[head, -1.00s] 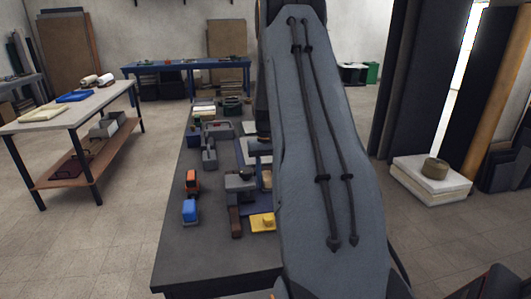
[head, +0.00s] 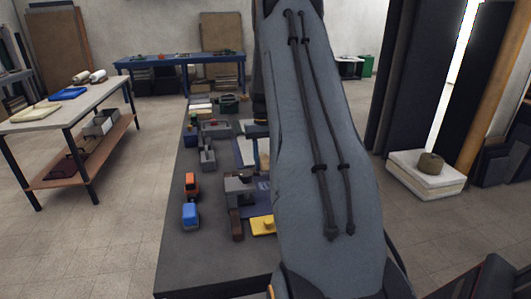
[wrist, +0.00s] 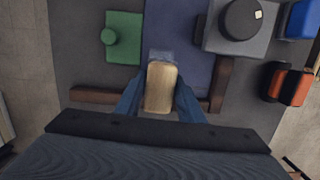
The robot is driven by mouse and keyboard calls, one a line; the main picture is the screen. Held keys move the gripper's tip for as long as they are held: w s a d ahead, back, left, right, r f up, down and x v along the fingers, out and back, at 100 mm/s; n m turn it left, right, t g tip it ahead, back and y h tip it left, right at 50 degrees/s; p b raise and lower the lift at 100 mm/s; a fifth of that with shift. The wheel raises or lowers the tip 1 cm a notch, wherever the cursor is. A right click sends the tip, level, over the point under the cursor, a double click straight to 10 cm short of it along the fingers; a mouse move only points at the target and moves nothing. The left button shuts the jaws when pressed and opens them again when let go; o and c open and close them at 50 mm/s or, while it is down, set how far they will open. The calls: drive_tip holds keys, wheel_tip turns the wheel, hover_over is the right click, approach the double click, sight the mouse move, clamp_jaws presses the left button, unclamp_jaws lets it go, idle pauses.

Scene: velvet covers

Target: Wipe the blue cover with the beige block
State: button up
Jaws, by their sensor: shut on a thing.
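The blue cover (wrist: 178,28) lies flat on the dark table, dusky blue-violet in the wrist view. Part of it shows in the head view (head: 256,210), left of my arm. My gripper (wrist: 160,95) is shut on the beige block (wrist: 161,88), with a blue finger on each side. The block is at the lower end of the visible cover in the wrist view. I cannot tell whether it touches the surface. In the head view the block (head: 264,160) shows as a small tan patch beside my arm, which hides much of this area.
Close to the cover are a grey block with a dark round knob (wrist: 241,18), a green knobbed piece (wrist: 123,35), brown bars (wrist: 220,84) and a yellow piece (head: 262,226). Orange (head: 191,184) and blue (head: 190,214) items stand left. The table's near left corner (head: 195,265) is clear.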

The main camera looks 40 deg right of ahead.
drive_tip(key=shift+r+p, duration=0.65)
drive_tip(key=shift+r, duration=0.75)
